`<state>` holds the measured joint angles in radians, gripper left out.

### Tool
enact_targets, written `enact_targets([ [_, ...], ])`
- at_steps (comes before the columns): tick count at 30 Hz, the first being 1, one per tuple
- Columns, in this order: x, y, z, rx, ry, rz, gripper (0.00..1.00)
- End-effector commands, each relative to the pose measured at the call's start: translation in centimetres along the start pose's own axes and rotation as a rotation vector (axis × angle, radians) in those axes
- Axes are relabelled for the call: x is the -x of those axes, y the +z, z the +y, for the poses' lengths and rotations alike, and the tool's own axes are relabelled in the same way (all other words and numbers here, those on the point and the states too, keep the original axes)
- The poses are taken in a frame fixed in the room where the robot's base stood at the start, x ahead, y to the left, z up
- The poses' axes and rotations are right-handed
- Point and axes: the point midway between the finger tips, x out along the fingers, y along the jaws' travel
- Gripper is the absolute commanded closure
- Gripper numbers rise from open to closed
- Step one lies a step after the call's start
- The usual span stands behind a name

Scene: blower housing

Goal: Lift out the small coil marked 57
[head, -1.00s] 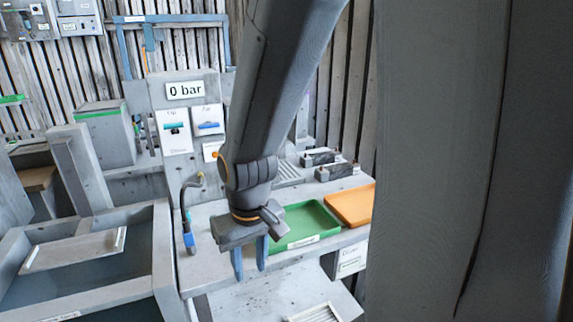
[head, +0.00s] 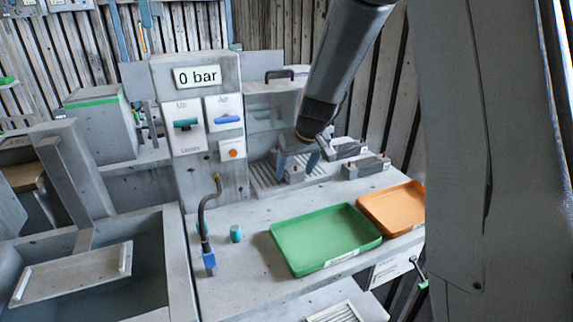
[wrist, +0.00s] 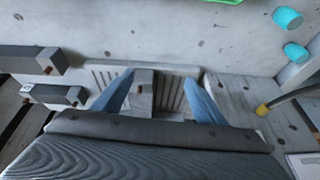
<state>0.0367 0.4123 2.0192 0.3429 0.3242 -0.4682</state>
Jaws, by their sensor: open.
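My gripper (head: 297,164) points down, open, over the slatted grate (head: 262,178) at the back of the bench. A small grey block (head: 293,174), likely a coil, sits on the grate between the fingers. Two longer grey blocks (head: 347,150) (head: 366,166) stand to the right on the bench. No marking 57 can be read on any of them.
A raised clear cover (head: 272,112) with a dark handle stands behind the grate. A green tray (head: 325,238) and an orange tray (head: 395,207) lie in front and right. The 0 bar panel (head: 197,77) is left.

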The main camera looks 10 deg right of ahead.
Motion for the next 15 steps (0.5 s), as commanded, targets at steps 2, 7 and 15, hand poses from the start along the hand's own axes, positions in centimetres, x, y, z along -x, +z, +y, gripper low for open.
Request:
enact_targets([
  [2,-2.0,-4.0,1.0,0.019,0.000,0.051,0.34],
  [7,-4.3,-9.4,2.2,0.056,0.006,0.128,0.34],
  [15,-6.2,-11.4,2.5,0.074,0.008,0.154,0.34],
])
